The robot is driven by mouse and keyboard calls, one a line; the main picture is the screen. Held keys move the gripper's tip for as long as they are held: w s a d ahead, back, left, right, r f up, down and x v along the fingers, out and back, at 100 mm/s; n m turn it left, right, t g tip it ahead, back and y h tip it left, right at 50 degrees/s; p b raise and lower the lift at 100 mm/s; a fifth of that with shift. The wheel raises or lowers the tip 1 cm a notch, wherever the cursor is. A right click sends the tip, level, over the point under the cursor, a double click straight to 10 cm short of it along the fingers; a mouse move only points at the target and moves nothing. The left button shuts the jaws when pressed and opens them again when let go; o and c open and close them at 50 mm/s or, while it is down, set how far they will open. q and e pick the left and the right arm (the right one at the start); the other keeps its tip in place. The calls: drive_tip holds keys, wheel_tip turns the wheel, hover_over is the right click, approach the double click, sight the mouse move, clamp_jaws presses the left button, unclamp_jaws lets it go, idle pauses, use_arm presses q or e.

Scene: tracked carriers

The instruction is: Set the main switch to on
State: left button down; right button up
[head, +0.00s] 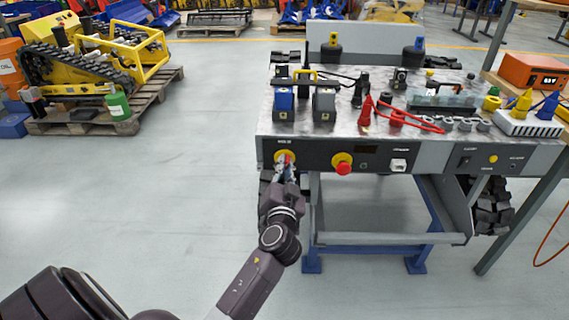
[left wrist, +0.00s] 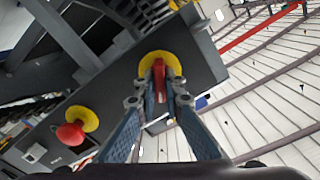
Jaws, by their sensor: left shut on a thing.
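The main switch is a red handle on a round yellow plate (head: 285,156) at the left end of the tracked carrier's dark front panel. In the left wrist view its red handle (left wrist: 159,74) stands out from the yellow disc. My left gripper (head: 286,169) reaches the switch from the front. In the left wrist view its two fingers (left wrist: 159,103) lie on either side of the red handle, shut on it. The on and off marks are too small to read. My right gripper is in neither view.
A red emergency button (head: 343,164) on a yellow ring sits right of the switch on the same panel. Batteries (head: 284,104), red cones (head: 366,112) and other parts stand on the carrier's top. A workbench with an orange box (head: 532,71) is at the right.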

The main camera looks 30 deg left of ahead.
use_arm(q)
drive_tip(key=m+p, duration=0.2)
drive_tip(key=m, duration=0.7)
drive_tip(key=shift+d+p, duration=0.1)
drive_tip(key=shift+p, duration=0.3)
drive_tip(key=shift+w+f+m+p, duration=0.15)
drive_tip(key=shift+m+p, duration=0.3)
drive_tip(key=shift+m, duration=0.95)
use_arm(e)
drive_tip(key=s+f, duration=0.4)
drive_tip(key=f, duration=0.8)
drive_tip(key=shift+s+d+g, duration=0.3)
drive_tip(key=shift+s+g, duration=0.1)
use_arm(q)
drive_tip(key=c, duration=2)
unclamp_jaws()
drive_tip(key=shift+c, duration=0.2)
drive_tip(key=v, duration=1.2)
